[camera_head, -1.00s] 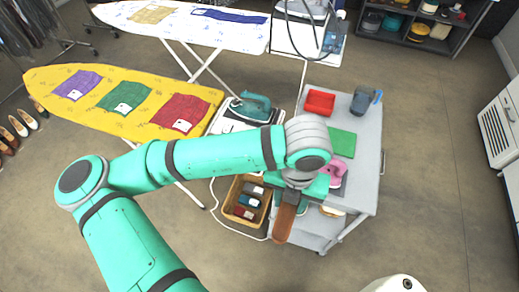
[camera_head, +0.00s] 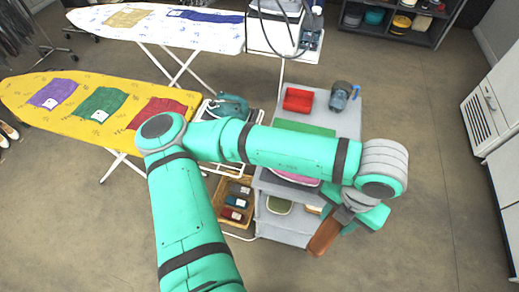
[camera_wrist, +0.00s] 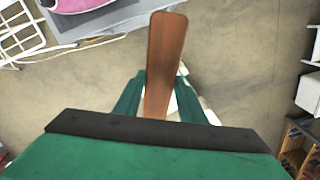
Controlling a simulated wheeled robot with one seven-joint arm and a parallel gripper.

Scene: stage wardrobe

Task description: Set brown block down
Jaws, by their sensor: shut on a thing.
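The brown block (camera_head: 325,236) is a long, wood-coloured piece with a rounded end. My gripper (camera_head: 343,216) is shut on it and holds it in the air, near the front edge of the grey cart. In the wrist view the brown block (camera_wrist: 166,62) sticks out between the two green fingers of my gripper (camera_wrist: 162,98), with bare floor behind it. Its held end is partly hidden by the gripper.
Floor at right is clear.

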